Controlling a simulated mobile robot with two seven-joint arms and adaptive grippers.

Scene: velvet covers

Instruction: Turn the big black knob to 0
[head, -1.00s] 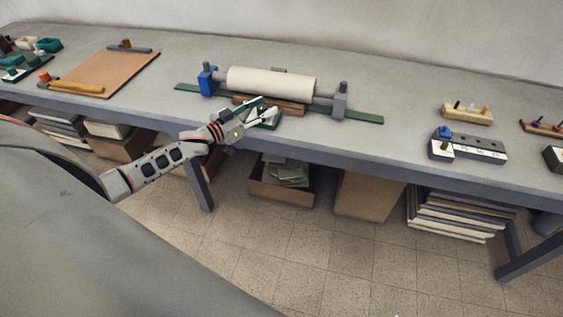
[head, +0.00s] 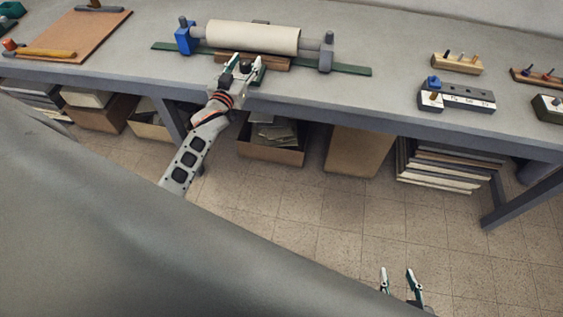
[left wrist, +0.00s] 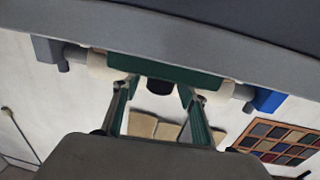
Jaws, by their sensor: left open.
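A small round black knob (head: 246,67) shows at the front of the bench, below the pale roller. It sits between the fingers of my left gripper (head: 246,63), which is open around it. In the left wrist view a black part (left wrist: 160,86), likely the same knob, shows between the two open fingers (left wrist: 156,90). I cannot tell whether the fingers touch it. Its scale and any 0 mark are hidden or too small to read. My right gripper (head: 397,274) is open and empty, low over the floor.
The pale roller (head: 253,37) is held between a blue post (head: 183,39) and a grey post (head: 327,54) on a green strip (head: 352,70). A grey block with a blue knob (head: 457,98) stands to the right. Bench space between is clear.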

